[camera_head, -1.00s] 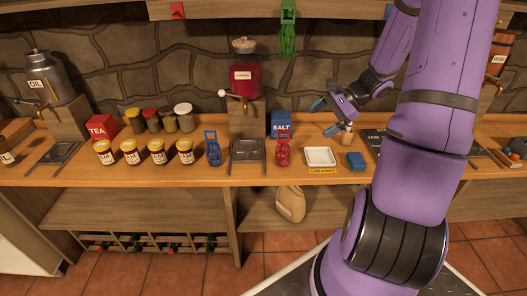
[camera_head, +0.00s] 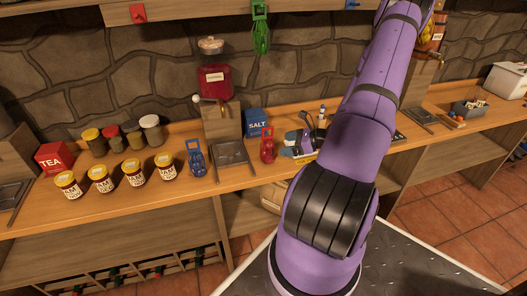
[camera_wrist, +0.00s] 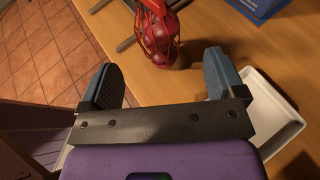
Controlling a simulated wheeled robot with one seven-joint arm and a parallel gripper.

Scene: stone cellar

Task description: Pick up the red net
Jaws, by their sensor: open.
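The red net (camera_head: 267,147) stands upright on the wooden counter, right of the metal drip tray. In the wrist view the red net (camera_wrist: 157,36) shows red mesh around dark red round contents, with a bright red piece at its top. It lies just beyond my gripper's fingertips, roughly between them, and apart from them. My gripper (camera_wrist: 163,72) is open and empty, its two blue-grey fingers spread wide. In the head view my gripper (camera_head: 291,146) is low over the counter just right of the red net, partly hidden by my arm.
A blue net (camera_head: 196,160) stands left of the drip tray (camera_head: 231,153). The blue salt box (camera_head: 256,122) is behind the red net. A white tray (camera_wrist: 272,110) lies close to my gripper's right finger. Several jars (camera_head: 133,172) stand farther left. The counter's front edge is close.

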